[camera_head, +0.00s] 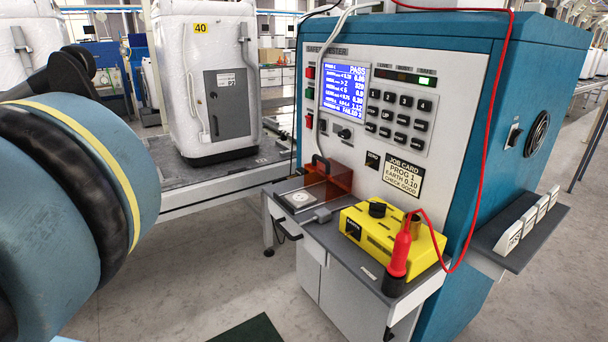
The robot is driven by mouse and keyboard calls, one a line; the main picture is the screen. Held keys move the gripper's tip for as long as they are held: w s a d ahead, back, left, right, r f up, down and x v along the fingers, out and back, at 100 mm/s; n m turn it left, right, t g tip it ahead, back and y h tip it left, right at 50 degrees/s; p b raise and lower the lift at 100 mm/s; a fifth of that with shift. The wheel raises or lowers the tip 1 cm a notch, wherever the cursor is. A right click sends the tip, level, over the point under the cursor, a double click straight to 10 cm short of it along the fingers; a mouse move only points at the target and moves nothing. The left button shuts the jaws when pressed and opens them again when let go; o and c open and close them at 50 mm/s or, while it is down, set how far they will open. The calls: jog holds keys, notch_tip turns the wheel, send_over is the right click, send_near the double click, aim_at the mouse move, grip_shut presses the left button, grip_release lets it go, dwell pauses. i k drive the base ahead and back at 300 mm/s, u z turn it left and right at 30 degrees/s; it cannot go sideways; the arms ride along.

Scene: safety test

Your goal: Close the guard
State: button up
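The guard (338,179) is a translucent orange-brown cover on the grey shelf of the safety tester (452,60), against its front panel. A small grey latch-like part (320,215) sits to the right of the plate. My gripper is not in view. A large blue rounded part with a black band and yellow stripe, likely my arm, fills the left side, apart from the guard.
A yellow box (385,238) and a red probe (401,250) in a black holder, with a red cable, stand right of the guard. A white appliance (208,80) stands on the conveyor to the left. The screen (343,90) reads PASS; a green light is lit.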

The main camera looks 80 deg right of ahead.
aim_at(339, 177)
jog(key=k, duration=0.85)
jog(key=u, duration=0.5)
jog(key=i, duration=1)
jog(key=z, duration=4.15)
